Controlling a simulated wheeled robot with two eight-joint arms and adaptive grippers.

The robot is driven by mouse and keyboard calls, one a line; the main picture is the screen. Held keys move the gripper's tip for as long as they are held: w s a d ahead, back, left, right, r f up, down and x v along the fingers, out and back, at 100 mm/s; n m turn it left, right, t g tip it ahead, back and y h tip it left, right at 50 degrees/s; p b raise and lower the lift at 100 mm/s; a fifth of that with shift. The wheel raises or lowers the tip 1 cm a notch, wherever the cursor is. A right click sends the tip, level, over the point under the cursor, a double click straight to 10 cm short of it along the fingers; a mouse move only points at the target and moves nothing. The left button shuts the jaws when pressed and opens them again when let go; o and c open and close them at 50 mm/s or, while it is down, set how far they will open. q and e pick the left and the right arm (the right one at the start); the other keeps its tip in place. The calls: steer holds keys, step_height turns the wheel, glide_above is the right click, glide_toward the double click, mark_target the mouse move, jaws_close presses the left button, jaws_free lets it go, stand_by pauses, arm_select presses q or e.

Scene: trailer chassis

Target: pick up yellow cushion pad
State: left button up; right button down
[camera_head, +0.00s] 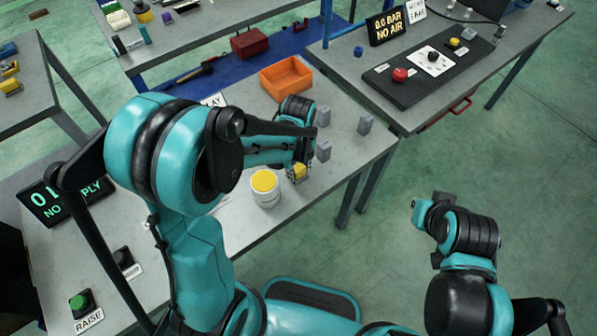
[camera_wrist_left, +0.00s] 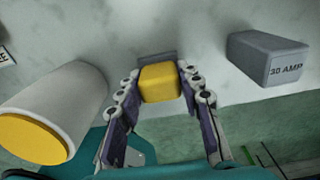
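The yellow cushion pad (camera_wrist_left: 160,82) is a small yellow block between the fingertips of my left gripper (camera_wrist_left: 158,80) in the left wrist view. The fingertips flank it closely on both sides; I cannot tell whether they press on it. A grey piece (camera_wrist_left: 157,58) shows just behind the pad. In the head view the pad (camera_head: 299,172) shows low at the left gripper (camera_head: 301,160), over the near table, partly hidden by the fingers. My right gripper (camera_head: 432,207) is away from the tables, over the floor; its fingers do not show clearly.
A white cylinder with a yellow top (camera_head: 265,188) stands close beside the left gripper. Several grey blocks (camera_head: 323,151) stand on the other side, one labelled 30 AMP (camera_wrist_left: 268,62). An orange bin (camera_head: 286,78) is farther back. The near table's front edge (camera_head: 330,192) is close.

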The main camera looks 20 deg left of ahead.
mark_target(301, 169)
arm_select(q)
steer(key=shift+r, duration=0.5)
steer(key=r, duration=0.1)
steer(key=r+p, duration=0.1)
steer(key=d+r+p, duration=0.1)
steer(key=r, duration=0.1)
steer(key=shift+s, duration=0.3)
steer(key=s+d+r+p, duration=0.2)
steer(key=s+d+r, duration=0.4)
steer(key=d, duration=0.2)
steer(key=shift+s+d+p, duration=0.15)
steer(key=shift+d+p, duration=0.05)
steer(key=shift+p, duration=0.1)
steer(key=o, duration=0.4)
steer(key=shift+c, duration=0.7)
